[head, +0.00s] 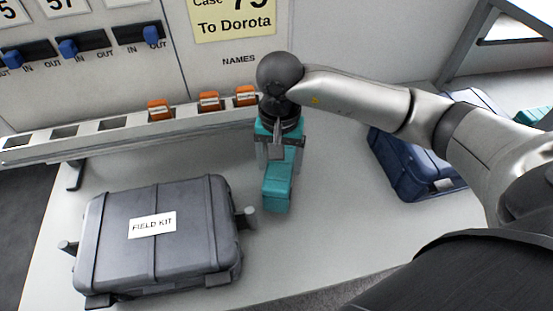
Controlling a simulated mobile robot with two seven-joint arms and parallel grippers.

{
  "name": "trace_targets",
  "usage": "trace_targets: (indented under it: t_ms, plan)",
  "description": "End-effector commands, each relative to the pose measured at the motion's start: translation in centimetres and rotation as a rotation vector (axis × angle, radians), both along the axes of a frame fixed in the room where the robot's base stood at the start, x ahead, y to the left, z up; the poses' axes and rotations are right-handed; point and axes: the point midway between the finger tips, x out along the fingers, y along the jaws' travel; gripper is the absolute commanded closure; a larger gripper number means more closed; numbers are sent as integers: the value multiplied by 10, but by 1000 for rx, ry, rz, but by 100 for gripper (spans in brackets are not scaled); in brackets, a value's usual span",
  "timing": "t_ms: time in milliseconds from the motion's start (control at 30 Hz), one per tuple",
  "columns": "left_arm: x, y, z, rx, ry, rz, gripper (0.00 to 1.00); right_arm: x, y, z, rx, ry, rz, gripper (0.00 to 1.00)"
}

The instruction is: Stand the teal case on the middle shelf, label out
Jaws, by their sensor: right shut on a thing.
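The teal case (277,188) is a narrow, box-like case near the middle of the head view. My right gripper (280,152) comes down on it from above and is shut on it. The fingers cover part of its upper end. I cannot tell whether its base touches the table, and I see no label on its visible faces. My left gripper is not in view. I cannot make out a middle shelf in this view.
A grey case marked FIELD KIT (194,258) lies on the pale table (325,245), left of the teal case. A dark blue case (408,170) is on the right, partly behind my arm. A rail with orange tags (209,101) runs along the back, below a panel with blue switches.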

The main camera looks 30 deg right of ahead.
Motion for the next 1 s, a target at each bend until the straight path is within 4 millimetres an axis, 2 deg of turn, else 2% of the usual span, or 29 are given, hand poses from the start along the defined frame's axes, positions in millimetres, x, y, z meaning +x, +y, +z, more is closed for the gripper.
trace_targets:
  t_ms: [100,233,367,600,1000]
  plan:
    - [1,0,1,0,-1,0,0,17,-3,1,3,-3,-3,100]
    - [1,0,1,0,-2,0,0,26,-6,1,2,-3,0,100]
    - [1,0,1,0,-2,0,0,28,-6,-2,1,-1,0,100]
    - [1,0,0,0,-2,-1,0,27,-6,-32,1,0,-1,100]
    - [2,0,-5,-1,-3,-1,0,28,-7,-38,0,-4,0,100]
